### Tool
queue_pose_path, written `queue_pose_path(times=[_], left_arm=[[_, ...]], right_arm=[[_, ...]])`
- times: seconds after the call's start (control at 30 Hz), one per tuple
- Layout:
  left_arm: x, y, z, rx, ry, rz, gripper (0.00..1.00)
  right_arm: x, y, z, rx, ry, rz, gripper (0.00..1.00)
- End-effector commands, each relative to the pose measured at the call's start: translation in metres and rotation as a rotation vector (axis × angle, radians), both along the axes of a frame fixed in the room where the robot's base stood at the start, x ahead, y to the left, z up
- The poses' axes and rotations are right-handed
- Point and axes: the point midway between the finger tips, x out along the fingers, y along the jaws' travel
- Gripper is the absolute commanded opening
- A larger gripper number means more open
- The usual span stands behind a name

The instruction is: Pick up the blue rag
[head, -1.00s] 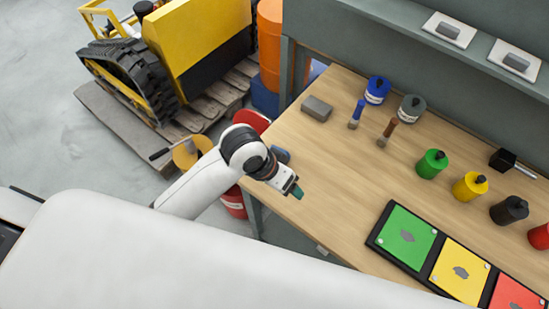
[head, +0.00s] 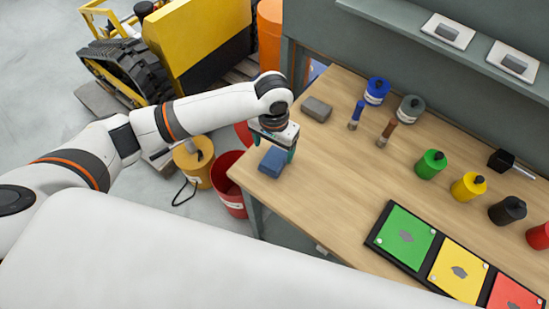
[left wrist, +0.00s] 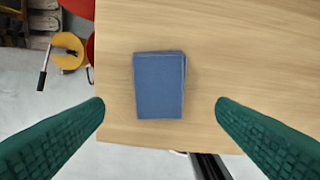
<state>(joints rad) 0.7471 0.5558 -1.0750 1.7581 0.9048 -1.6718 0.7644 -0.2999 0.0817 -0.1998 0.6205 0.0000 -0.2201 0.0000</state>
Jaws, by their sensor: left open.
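The blue rag (head: 272,162) is a folded block lying flat near the left corner of the wooden workbench (head: 330,185). In the left wrist view the rag (left wrist: 159,85) lies close to the bench edge, its long side pointing up and down the picture. My left gripper (head: 274,145) hangs over the bench just behind the rag in the head view. Its green fingers are wide apart and empty, and in the left wrist view (left wrist: 160,128) they stand to either side of the rag's near end, not touching it. My right gripper is not in view.
A grey block (head: 316,109) lies behind the gripper. A blue-handled brush (head: 356,115), a brown-handled brush (head: 387,132) and several coloured bottles stand further right. A panel with coloured squares (head: 405,237) lies at the front right. A red bucket (head: 230,178) stands on the floor beside the bench.

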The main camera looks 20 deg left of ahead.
Motion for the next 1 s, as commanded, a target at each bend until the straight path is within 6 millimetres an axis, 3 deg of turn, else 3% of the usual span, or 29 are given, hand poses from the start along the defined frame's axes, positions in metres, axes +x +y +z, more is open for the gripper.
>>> queue_pose_path(times=[0.23, 0.5, 0.8, 1.0], left_arm=[[0.000, 0.000, -0.019, 0.000, 0.000, -0.002, 0.80], [0.001, 0.001, -0.058, 0.001, 0.000, -0.002, 0.80], [0.001, 0.000, -0.063, 0.000, -0.002, -0.004, 0.80], [0.001, 0.001, -0.063, 0.000, -0.002, -0.004, 0.47]], right_arm=[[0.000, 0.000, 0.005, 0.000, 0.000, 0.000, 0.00], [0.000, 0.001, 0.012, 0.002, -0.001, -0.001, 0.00], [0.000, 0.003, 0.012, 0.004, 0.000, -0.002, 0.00], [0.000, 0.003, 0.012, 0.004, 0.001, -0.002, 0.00]])
